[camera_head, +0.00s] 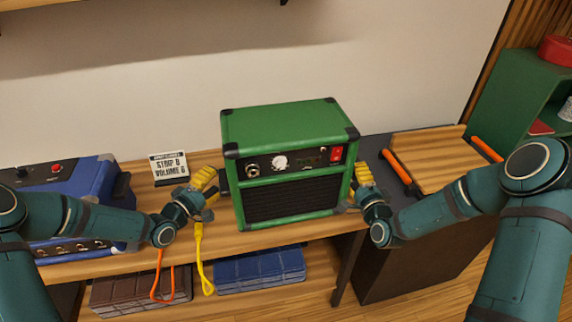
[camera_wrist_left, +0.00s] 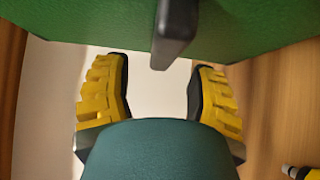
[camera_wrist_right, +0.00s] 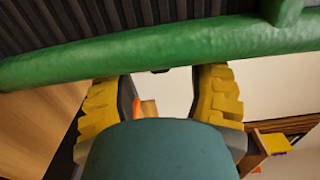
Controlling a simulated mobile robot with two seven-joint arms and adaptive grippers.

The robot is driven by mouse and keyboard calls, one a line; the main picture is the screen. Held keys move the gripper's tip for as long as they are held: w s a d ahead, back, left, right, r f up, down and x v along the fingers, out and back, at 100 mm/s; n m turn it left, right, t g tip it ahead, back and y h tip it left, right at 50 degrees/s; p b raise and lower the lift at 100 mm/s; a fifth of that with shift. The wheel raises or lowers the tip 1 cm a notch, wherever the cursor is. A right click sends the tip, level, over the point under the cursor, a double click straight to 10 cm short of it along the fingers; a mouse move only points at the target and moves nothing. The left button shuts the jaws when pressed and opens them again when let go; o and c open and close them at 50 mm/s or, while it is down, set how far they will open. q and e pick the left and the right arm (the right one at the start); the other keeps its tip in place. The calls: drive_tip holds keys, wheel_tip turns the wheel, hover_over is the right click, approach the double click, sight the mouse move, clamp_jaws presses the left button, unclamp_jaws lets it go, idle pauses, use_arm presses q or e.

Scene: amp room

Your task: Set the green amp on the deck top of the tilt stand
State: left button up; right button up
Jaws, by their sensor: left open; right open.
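The green amp (camera_head: 285,129) stands upright on the wooden bench, its black grille and control panel facing me. My left gripper (camera_head: 208,183) is open beside the amp's left side. In the left wrist view, a dark handle (camera_wrist_left: 174,35) on the green side lies between and beyond the open fingers (camera_wrist_left: 158,88). My right gripper (camera_head: 363,182) is open at the amp's right side; in the right wrist view its fingers (camera_wrist_right: 161,92) are apart below the amp's green edge (camera_wrist_right: 150,48). The tilt stand's wooden deck (camera_head: 428,157), flanked by orange bars (camera_head: 397,172), is to the right and empty.
A blue amp (camera_head: 75,178) stands on the bench at left, beside a small sign (camera_head: 169,167). Orange (camera_head: 161,283) and yellow (camera_head: 201,262) cables hang at the bench front. A green shelf unit (camera_head: 512,88) stands at far right.

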sight(219, 172)
use_arm(q)
drive_tip(key=shift+x, duration=1.4)
use_arm(e)
drive_tip(key=shift+w+a, duration=0.2)
drive_tip(key=shift+w, duration=1.2)
use_arm(q)
clamp_jaws()
use_arm(e)
clamp_jaws()
use_arm(q)
drive_tip(key=shift+s, duration=0.1)
use_arm(e)
drive_tip(key=shift+s, duration=0.1)
use_arm(q)
drive_tip(key=shift+r, duration=0.1)
drive_tip(key=shift+w+d+r, duration=0.1)
drive_tip(key=shift+w+r, duration=0.05)
drive_tip(key=shift+w, duration=0.05)
use_arm(e)
drive_tip(key=shift+w+r, duration=0.2)
drive_tip(key=shift+r, duration=0.05)
